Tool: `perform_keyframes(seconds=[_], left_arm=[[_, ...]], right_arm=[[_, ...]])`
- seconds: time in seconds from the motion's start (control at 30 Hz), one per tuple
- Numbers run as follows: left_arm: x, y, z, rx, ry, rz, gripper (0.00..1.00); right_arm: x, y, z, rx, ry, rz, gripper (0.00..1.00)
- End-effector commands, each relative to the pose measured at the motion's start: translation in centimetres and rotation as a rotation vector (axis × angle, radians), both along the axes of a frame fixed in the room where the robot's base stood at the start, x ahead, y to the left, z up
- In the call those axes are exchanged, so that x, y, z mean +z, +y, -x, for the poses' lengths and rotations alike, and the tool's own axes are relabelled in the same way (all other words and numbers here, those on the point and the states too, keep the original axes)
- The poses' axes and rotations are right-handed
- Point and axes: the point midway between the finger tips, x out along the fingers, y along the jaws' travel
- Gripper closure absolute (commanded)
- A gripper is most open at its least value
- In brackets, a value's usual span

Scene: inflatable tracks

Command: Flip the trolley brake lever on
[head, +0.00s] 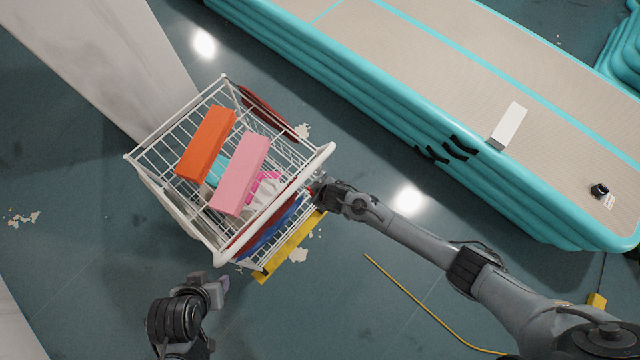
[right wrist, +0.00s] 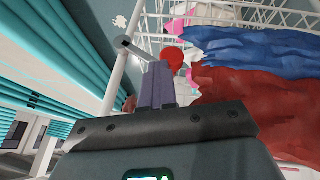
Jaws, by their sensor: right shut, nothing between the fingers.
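The trolley (head: 237,255) is a white wire cart at the left of centre in the head view. In the right wrist view, a grey metal rod (right wrist: 131,47) runs from near the white post (right wrist: 113,75) toward a red round knob (right wrist: 172,57); this looks like the brake lever, its middle partly hidden by my fingers. My right gripper (head: 318,188) is at the trolley's near right side. Its fingers (right wrist: 157,82) are shut and empty, just in front of the knob; I cannot tell whether they touch. My left gripper (head: 218,284) hangs below the trolley's near corner, apart from it.
Orange (head: 205,143) and pink (head: 241,173) blocks lie on the trolley. Red (right wrist: 240,110) and blue (right wrist: 255,60) cloth fills the right of the wrist view. A teal inflatable track (head: 400,120) lies to the right. A yellow cable (head: 415,310) crosses the floor.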

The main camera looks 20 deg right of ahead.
Motion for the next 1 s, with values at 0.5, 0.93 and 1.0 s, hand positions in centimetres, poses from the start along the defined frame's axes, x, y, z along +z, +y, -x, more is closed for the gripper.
perform_keyframes(seconds=[0.5, 0.93, 1.0], left_arm=[[5.0, 0.2, -0.1, -0.007, -0.004, -0.009, 0.54], [5.8, 0.3, 0.0, -0.007, 0.000, -0.011, 0.54], [5.9, 0.2, 0.0, -0.006, 0.000, -0.009, 0.54]], right_arm=[[6.5, -1.1, 2.2, 0.001, -0.003, 0.002, 1.00], [10.5, -0.3, 5.4, -0.001, -0.005, 0.001, 1.00], [10.6, -0.3, 5.5, -0.002, -0.005, 0.002, 1.00]])
